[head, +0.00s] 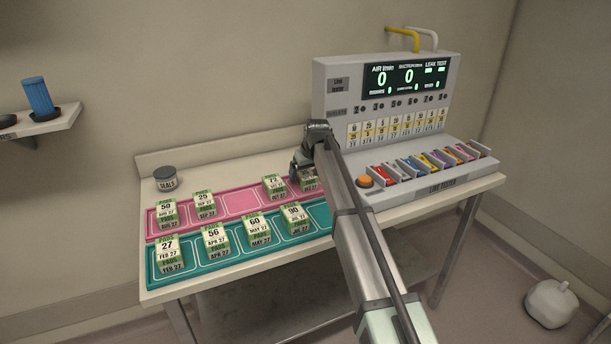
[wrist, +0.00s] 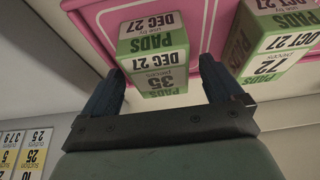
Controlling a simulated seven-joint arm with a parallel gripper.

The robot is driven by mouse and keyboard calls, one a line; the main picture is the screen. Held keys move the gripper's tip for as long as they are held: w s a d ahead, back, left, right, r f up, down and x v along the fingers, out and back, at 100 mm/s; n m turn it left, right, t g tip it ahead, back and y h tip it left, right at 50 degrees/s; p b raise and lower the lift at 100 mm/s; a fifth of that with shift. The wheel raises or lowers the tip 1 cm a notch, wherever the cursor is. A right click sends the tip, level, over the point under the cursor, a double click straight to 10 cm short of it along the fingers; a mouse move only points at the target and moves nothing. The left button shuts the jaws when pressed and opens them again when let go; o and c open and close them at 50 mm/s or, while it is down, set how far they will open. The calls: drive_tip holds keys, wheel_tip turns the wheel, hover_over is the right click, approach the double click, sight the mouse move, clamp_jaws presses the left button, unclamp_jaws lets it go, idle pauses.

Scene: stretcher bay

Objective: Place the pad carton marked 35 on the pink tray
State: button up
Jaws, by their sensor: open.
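The pad carton marked 35 (wrist: 155,60) is white and green, dated DEC 27. It shows upside down in the wrist view, at the pink tray (wrist: 95,20). In the head view this carton (head: 311,184) is partly hidden by my gripper (head: 297,174), at the right end of the pink tray (head: 238,203). My gripper, in the wrist view (wrist: 162,75), is open, with one dark finger on each side of the carton's near end. A gap shows at the right finger; contact at the left is unclear. Whether the carton rests fully on the tray is hard to tell.
The carton marked 72 (wrist: 275,45) stands beside it. Cartons 50 (head: 167,214) and 25 (head: 204,205) share the pink tray, with an empty slot between 25 and 72. A teal tray (head: 194,258) with several cartons lies in front. A line tester (head: 345,85) stands right.

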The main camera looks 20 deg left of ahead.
drive_tip(key=v, duration=1.1)
